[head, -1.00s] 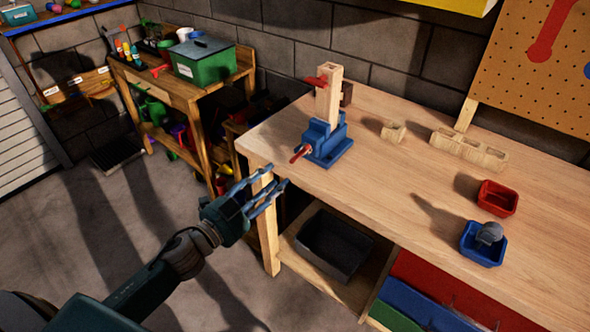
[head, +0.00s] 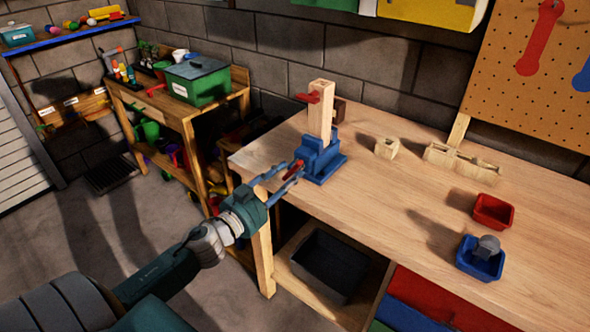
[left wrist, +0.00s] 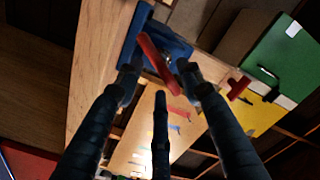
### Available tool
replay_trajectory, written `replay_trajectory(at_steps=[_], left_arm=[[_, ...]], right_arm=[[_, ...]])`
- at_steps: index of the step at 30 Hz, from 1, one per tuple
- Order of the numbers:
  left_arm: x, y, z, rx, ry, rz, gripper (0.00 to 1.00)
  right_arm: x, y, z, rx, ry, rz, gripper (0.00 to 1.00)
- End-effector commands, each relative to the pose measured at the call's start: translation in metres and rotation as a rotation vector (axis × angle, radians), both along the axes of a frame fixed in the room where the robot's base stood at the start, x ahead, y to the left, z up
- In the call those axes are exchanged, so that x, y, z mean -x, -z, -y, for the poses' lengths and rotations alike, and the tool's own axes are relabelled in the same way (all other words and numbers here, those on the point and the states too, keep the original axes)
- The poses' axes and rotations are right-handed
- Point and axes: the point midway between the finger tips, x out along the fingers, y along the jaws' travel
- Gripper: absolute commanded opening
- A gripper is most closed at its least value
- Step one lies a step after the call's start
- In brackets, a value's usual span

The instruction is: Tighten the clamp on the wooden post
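The blue clamp (head: 323,165) sits at the left corner of the workbench and holds the upright wooden post (head: 320,115). Its red handle (head: 292,171) points out over the bench edge. A second red part (head: 308,97) sticks out near the post's top. My left gripper (head: 297,171) is open at the handle, with its blue-grey fingers around it. In the left wrist view the red handle (left wrist: 158,62) lies between the spread fingers (left wrist: 158,76), in front of the blue clamp body (left wrist: 175,45). Contact cannot be told. My right gripper is not in view.
The workbench (head: 390,215) has small wooden blocks (head: 462,160), a red tray (head: 493,211) and a blue tray (head: 468,262) to the right. A dark bin (head: 328,262) is below. A side table (head: 180,105) with a green box stands at the back left.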

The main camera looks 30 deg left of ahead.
Motion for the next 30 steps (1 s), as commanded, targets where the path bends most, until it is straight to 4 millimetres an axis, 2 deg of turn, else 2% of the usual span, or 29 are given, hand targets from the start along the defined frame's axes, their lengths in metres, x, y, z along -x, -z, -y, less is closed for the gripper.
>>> replay_trajectory(at_steps=[1,6,18,24,30], left_arm=[[-0.009,-0.003,0.000,-0.003,-0.001,0.003,0.38],[-0.026,-0.001,0.002,0.000,-0.001,0.001,0.38],[-0.032,0.001,0.003,-0.001,-0.001,-0.001,0.38],[-0.032,0.000,0.003,-0.001,0.001,0.000,0.00],[-0.032,0.001,0.003,-0.032,0.002,0.001,0.00]], right_arm=[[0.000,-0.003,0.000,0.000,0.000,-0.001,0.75],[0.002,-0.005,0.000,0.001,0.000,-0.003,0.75],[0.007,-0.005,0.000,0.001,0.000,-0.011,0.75],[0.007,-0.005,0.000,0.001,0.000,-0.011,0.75],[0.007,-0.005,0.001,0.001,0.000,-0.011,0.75]])
